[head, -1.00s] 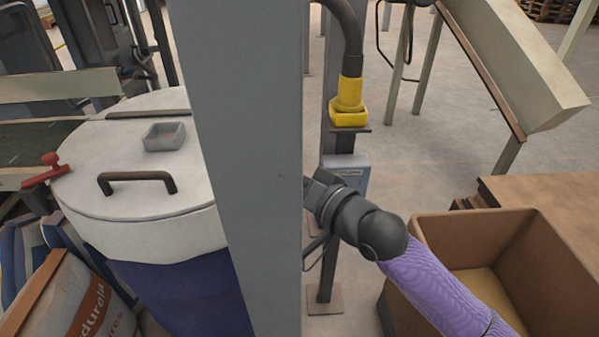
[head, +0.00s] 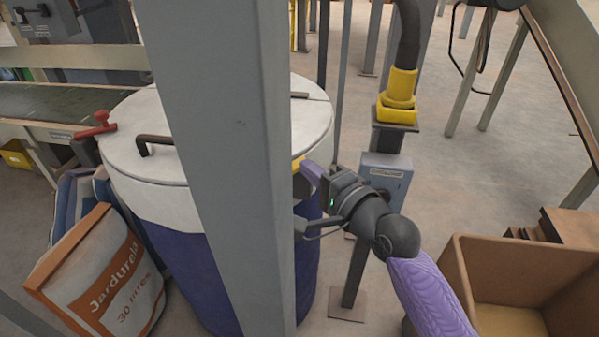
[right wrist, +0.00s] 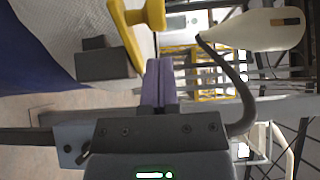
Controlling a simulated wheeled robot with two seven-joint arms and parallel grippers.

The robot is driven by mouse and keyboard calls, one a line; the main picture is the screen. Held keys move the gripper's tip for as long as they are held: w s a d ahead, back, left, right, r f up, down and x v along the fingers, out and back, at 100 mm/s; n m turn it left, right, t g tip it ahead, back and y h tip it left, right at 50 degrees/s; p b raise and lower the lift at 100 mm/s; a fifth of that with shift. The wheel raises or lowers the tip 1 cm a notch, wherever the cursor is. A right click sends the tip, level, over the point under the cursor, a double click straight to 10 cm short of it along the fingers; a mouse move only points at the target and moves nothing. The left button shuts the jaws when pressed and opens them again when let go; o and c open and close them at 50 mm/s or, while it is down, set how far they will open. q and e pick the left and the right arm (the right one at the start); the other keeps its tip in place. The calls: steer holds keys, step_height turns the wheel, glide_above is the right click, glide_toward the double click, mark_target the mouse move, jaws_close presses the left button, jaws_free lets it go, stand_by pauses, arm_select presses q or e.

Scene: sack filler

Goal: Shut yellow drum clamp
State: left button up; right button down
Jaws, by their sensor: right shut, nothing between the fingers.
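The drum has a white lid (head: 150,170) and a dark blue body (head: 185,265); a grey post hides its middle. A small part of the yellow clamp (head: 299,163) shows at the drum's right side, past the post. In the right wrist view the yellow clamp handle (right wrist: 127,35) has a knob and stands by a dark grey block (right wrist: 105,64) at the drum's side. My right gripper (head: 307,174) is beside the clamp. Its purple fingers (right wrist: 160,80) are together and empty, just beside the handle; I cannot tell if they touch it. My left gripper is out of view.
The grey post (head: 225,190) stands before the drum. A red clamp (head: 95,130) is on the drum's left rim, with a sack (head: 105,280) below. A grey box (head: 386,175) on a stand, a yellow hose fitting (head: 398,97) and a brown bin (head: 500,255) are to the right.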

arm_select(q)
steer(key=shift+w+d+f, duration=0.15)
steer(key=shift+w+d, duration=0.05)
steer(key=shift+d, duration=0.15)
arm_select(e)
steer(key=shift+w+a, duration=0.1)
steer(key=shift+a, duration=0.9)
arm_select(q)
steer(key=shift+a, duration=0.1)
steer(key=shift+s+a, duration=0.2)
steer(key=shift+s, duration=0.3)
